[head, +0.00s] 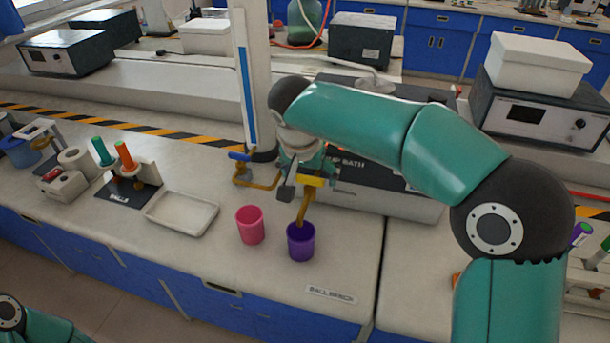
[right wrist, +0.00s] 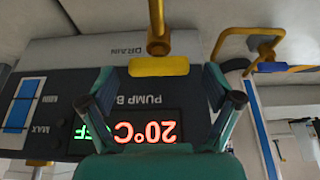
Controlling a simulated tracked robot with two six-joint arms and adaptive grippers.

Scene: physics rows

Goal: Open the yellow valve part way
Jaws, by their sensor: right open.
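The yellow valve handle (head: 312,181) sits crosswise on a brass pipe in front of the pump bath, above the purple cup (head: 300,243). In the right wrist view the yellow handle (right wrist: 159,66) shows as a flat bar lying just ahead of the fingertips, roughly between them. My right gripper (right wrist: 163,92) is open and empty, one finger on each side of the handle. I cannot tell whether either finger touches it. In the head view my right arm hides part of the bath, and the right gripper (head: 304,183) is at the handle. My left gripper is out of view.
A blue-handled valve (head: 239,156) on another brass pipe stands to the left. A pink cup (head: 250,226) is beside the purple one, and a white tray (head: 182,213) lies further left. The pump bath (right wrist: 50,90) shows a red 20°C display.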

